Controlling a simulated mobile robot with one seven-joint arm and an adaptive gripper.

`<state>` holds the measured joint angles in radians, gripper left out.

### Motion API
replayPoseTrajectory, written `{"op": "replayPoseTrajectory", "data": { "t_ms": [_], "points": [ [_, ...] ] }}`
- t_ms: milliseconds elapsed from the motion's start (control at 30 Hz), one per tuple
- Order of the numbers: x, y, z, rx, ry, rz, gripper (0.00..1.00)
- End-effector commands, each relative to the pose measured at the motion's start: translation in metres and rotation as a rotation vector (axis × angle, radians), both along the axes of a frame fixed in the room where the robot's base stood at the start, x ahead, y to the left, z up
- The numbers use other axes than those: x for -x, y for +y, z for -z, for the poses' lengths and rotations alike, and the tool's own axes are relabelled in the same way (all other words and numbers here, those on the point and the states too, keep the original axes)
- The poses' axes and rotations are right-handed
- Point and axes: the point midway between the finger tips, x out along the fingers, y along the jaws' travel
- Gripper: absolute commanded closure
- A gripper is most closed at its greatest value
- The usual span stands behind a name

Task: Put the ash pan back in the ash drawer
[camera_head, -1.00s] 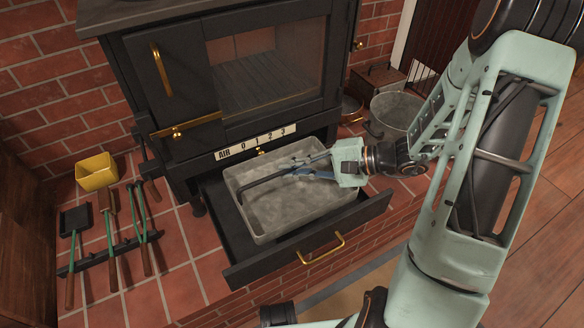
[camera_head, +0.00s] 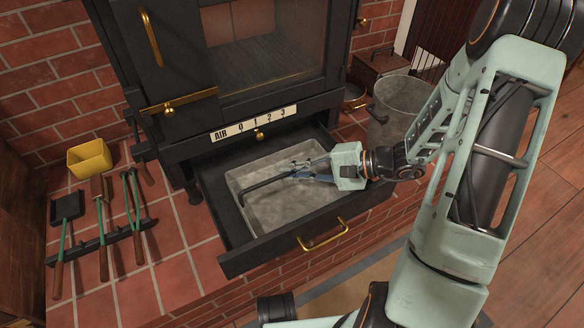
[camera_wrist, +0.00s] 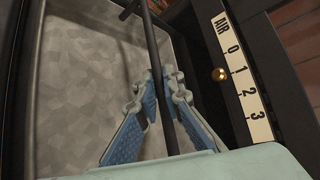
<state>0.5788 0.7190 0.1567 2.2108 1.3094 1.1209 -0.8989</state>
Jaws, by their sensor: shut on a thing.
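The ash pan (camera_head: 290,207) is a grey, mottled metal pan with a dark bar handle (camera_head: 262,184) across it. It sits down inside the open black ash drawer (camera_head: 262,258), its rim near the height of the drawer walls. Whether its bottom touches the drawer floor is hidden. My gripper (camera_head: 298,173) is shut on the handle, above the pan. In the wrist view the blue finger pads of my gripper (camera_wrist: 162,85) close around the dark handle (camera_wrist: 165,92), with the empty pan floor (camera_wrist: 92,85) behind.
The black stove (camera_head: 245,85) stands behind the drawer, with the air scale (camera_head: 254,123) above the opening. A metal bucket (camera_head: 397,106) stands to the right. A yellow container (camera_head: 90,158) and fire tools (camera_head: 100,235) are on the brick hearth at left.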

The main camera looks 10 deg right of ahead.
Motion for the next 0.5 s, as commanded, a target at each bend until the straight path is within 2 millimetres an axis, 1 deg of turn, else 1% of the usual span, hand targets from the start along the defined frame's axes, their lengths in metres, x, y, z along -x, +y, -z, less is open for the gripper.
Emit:
{"op": "replayPoseTrajectory", "data": {
  "t_ms": [267, 300, 433, 500],
  "points": [
    [-0.0004, 0.0005, -0.0007, -0.002, -0.003, 0.000, 1.00],
    [-0.0004, 0.0005, -0.0007, -0.002, -0.003, 0.000, 0.88],
    [-0.0004, 0.0004, -0.0004, -0.003, -0.002, 0.000, 0.74],
    [-0.0004, 0.0003, -0.0002, -0.002, -0.002, 0.000, 0.72]
  ]
}}
